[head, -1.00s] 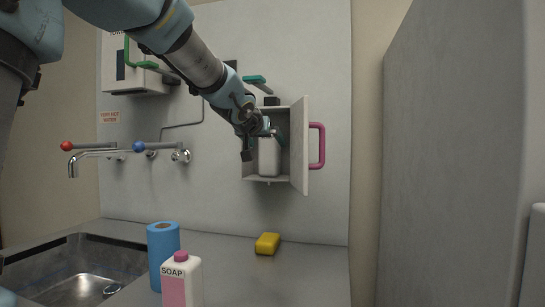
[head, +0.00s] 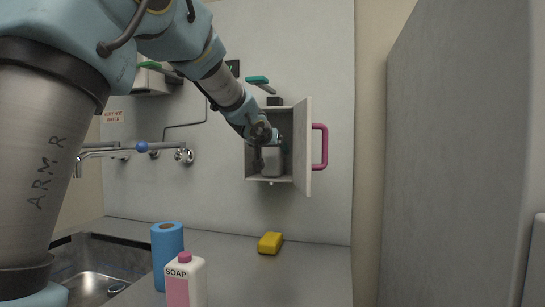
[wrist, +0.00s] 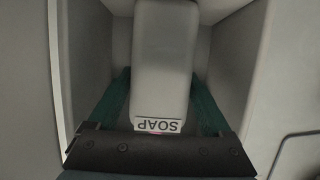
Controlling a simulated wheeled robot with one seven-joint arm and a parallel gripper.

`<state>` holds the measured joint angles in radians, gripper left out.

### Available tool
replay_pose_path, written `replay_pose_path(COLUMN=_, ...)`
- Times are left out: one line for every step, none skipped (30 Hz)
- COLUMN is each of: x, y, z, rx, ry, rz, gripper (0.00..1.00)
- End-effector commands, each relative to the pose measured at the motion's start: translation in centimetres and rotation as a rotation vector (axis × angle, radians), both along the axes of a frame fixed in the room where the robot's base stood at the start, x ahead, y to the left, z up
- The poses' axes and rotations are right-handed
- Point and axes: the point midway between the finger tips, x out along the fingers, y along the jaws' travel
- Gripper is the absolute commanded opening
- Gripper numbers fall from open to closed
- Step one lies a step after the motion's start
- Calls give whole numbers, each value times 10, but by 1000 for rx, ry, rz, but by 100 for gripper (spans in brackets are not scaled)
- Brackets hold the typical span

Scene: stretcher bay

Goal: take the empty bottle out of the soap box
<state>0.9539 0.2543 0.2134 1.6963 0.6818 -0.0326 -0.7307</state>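The soap box (head: 311,183) hangs on the wall with its door swung open to the right; the door has a pink handle (head: 320,147). The empty bottle (head: 272,161) stands upright inside, pale grey. In the wrist view the bottle (wrist: 162,60) fills the middle, its SOAP label upside down and a trace of pink at its lower edge. My gripper (head: 270,146) is at the box's opening, at the bottle. In the wrist view its teal fingers (wrist: 162,85) lie spread on both sides of the bottle. They look open; contact with the bottle is hard to tell.
The box's side walls (wrist: 88,60) stand close beside my fingers. On the counter (head: 235,275) below are a pink-and-white soap bottle (head: 185,284), a blue roll (head: 167,258) and a yellow sponge (head: 270,243). A sink (head: 85,265) and taps (head: 142,147) are at left.

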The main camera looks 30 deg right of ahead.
Motion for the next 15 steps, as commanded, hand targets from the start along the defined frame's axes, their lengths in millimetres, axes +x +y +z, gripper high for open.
replay_pose_path(x=0, y=0, z=0, rx=0, ry=0, rz=0, gripper=76)
replay_pose_path(x=0, y=0, z=0, rx=0, ry=0, rz=0, gripper=73)
replay_pose_path(x=0, y=0, z=0, rx=0, ry=0, rz=0, gripper=68)
replay_pose_path(x=0, y=0, z=0, rx=0, ry=0, rz=0, gripper=65)
replay_pose_path(x=0, y=0, z=0, rx=0, ry=0, rz=0, gripper=62)
replay_pose_path(x=0, y=0, z=0, rx=0, ry=0, rz=0, gripper=57)
replay_pose_path(x=0, y=0, z=0, rx=0, ry=0, rz=0, gripper=54)
replay_pose_path(x=0, y=0, z=0, rx=0, ry=0, rz=0, gripper=50)
replay_pose_path(x=0, y=0, z=0, rx=0, ry=0, rz=0, gripper=46)
replay_pose_path(x=0, y=0, z=0, rx=0, ry=0, rz=0, gripper=43)
replay_pose_path(x=0, y=0, z=0, rx=0, ry=0, rz=0, gripper=39)
replay_pose_path(x=0, y=0, z=0, rx=0, ry=0, rz=0, gripper=35)
replay_pose_path(x=0, y=0, z=0, rx=0, ry=0, rz=0, gripper=31)
replay_pose_path(x=0, y=0, z=0, rx=0, ry=0, rz=0, gripper=28)
replay_pose_path(x=0, y=0, z=0, rx=0, ry=0, rz=0, gripper=24)
